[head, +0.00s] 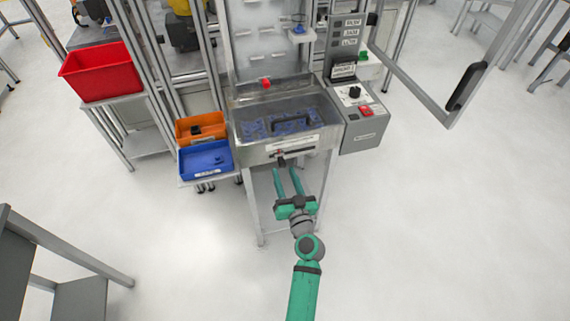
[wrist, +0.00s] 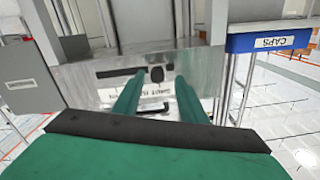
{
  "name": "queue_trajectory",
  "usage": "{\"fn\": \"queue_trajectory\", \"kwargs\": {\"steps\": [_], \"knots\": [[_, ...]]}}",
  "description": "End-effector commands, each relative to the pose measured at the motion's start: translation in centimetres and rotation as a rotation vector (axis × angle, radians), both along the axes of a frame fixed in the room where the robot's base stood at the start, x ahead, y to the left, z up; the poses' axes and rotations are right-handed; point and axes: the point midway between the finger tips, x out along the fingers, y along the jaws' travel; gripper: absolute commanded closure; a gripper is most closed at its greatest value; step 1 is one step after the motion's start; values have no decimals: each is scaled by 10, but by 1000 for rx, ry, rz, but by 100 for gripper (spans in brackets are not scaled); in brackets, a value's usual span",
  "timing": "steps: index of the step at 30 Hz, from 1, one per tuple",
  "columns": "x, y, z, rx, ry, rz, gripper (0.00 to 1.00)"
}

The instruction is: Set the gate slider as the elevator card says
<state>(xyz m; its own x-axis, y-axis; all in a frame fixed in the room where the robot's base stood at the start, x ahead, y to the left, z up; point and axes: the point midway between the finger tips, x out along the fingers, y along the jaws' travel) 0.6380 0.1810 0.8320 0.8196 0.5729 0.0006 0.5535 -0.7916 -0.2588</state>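The gate slider's dark knob (head: 281,160) is on the front of the metal hopper (head: 250,156), near the left end of a dark horizontal slot. In the wrist view the knob (wrist: 157,74) shows near the slot's right end, since that view is turned around. My green gripper (head: 285,169) is open in front of the slider. In the wrist view its fingers stand apart, one on each side of the knob, with visible gaps. A small card (head: 343,70) stands on the grey control box; its writing is too small to read surely.
The control box (head: 364,134) has a dial and a red switch. A grey panel with stacked labels (head: 350,32) rises behind it. Blue (head: 206,160) and orange (head: 201,128) bins sit left of the hopper. An open door frame (head: 428,100) stands at right. Floor in front is clear.

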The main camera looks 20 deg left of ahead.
Motion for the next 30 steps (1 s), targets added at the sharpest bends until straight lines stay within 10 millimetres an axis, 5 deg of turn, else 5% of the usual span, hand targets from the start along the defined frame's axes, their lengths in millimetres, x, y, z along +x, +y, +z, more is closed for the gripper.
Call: {"fn": "queue_trajectory", "kwargs": {"steps": [9, 22, 27, 30], "knots": [[41, 14, 0, 0, 0, -18, 62], [48, 17, -1, -1, 1, -20, 62], [47, 20, -1, -1, 1, -16, 100], [46, 23, -1, -1, 2, -12, 100]]}}
